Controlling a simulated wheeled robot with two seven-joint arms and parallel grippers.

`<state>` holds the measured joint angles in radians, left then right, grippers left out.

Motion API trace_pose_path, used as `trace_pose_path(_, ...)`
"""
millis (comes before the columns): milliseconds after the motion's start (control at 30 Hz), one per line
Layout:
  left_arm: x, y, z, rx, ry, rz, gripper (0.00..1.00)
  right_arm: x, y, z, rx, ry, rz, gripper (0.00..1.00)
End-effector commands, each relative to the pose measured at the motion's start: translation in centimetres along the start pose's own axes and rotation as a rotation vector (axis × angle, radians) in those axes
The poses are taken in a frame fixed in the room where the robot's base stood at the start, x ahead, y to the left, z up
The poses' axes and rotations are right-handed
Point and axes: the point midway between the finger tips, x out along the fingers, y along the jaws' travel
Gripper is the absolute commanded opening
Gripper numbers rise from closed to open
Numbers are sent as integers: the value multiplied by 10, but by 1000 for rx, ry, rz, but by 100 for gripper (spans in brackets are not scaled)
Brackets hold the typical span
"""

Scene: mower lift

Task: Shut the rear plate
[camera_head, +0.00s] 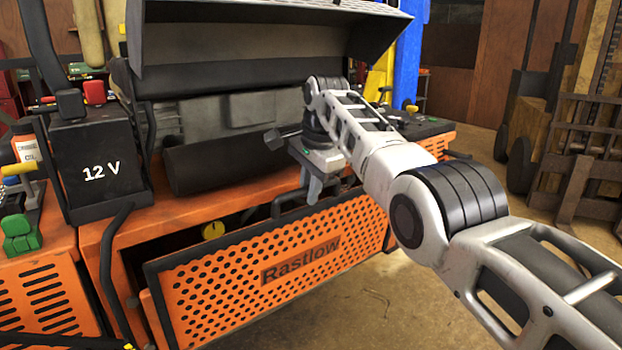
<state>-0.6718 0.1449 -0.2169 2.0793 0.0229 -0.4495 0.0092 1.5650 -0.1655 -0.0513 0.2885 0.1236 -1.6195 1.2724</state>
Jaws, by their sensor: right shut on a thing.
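The rear plate (215,290) is an orange perforated panel with a black frame and the word "Rastlow". It leans outward from the orange mower body, and a dark gap shows behind its top edge. A dark handle (278,203) sits at the middle of that edge. My right gripper (314,190) points down at the handle and is shut on it; the exact contact is partly hidden. My left gripper is not in view.
A yellow cap (212,230) shows in the gap behind the plate. A black 12 V battery (98,165) stands at the left. A raised grey cover (250,42) overhangs the mower.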

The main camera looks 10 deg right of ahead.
Motion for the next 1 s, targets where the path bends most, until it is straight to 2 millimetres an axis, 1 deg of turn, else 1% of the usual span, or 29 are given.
trace_pose_path(33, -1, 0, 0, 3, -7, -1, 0, 5, 2, 3, -3, -10, 14, 0)
trace_pose_path(467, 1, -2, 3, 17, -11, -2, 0, 8, 2, 2, 0, -9, 15, 0)
trace_pose_path(500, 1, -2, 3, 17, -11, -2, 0, 8, 3, 2, 0, -9, 16, 17)
trace_pose_path(533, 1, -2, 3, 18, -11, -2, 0, 8, 3, 2, 0, -9, 16, 25)
trace_pose_path(567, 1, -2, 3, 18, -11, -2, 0, 8, 3, 2, 1, -9, 16, 32)
trace_pose_path(1000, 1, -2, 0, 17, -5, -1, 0, 1, 0, 0, 3, -2, 5, 32)
